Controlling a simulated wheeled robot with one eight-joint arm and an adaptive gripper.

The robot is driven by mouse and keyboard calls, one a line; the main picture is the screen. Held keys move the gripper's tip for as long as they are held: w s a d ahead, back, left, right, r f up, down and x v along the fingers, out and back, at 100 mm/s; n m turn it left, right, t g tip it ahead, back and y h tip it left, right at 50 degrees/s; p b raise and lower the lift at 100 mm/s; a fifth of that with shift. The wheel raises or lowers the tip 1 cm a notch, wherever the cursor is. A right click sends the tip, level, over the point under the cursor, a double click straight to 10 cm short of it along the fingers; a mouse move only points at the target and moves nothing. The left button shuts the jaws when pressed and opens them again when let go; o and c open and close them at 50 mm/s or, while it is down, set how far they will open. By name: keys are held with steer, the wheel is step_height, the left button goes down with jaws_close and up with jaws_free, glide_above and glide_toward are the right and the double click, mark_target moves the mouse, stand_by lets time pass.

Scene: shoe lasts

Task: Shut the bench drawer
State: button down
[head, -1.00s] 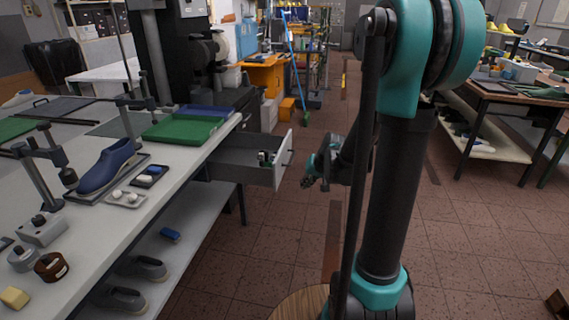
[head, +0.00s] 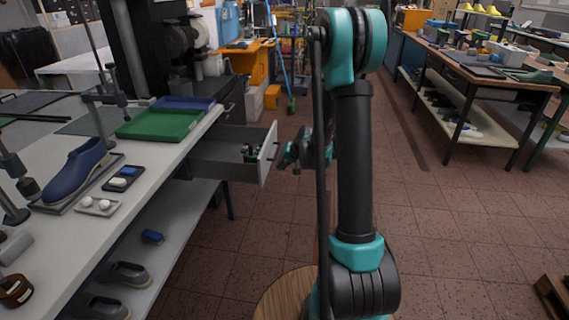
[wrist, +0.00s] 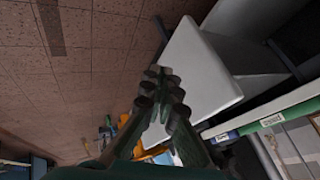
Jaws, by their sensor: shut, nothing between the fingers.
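The bench drawer (head: 225,165) stands pulled out from the end of the bench, with its pale front panel (head: 268,153) facing right in the head view. Small dark and green items (head: 250,153) sit inside it near the front. My gripper (head: 287,158) is just to the right of the drawer front and is shut and empty. In the wrist view my gripper (wrist: 160,85) points toward the pale drawer panel (wrist: 205,65), with its fingertips close to the panel's edge. I cannot tell whether they touch.
The bench top (head: 150,165) holds a green tray (head: 160,124), a blue shoe last (head: 77,170) and small dishes. Grey shoes lie on the shelf below. Another bench (head: 480,80) stands at the right.

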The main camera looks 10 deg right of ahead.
mark_target(198, 161)
steer(key=shift+w+a+f, duration=0.4)
steer(key=shift+w+a, duration=0.05)
steer(key=shift+a, duration=0.35)
steer(key=shift+w+a+f, duration=0.4)
steer(key=shift+w+a, duration=0.05)
steer(key=shift+a, duration=0.35)
steer(key=shift+w+a+f, duration=0.4)
steer(key=shift+w+a, duration=0.05)
steer(key=shift+a, duration=0.35)
steer(key=shift+a, duration=0.15)
steer(key=w+a, duration=0.3)
steer(key=a, duration=0.7)
steer(key=w+a, duration=0.3)
steer(key=a, duration=0.7)
steer(key=w+a, duration=0.4)
steer(key=a, duration=0.6)
steer(key=shift+a, duration=0.15)
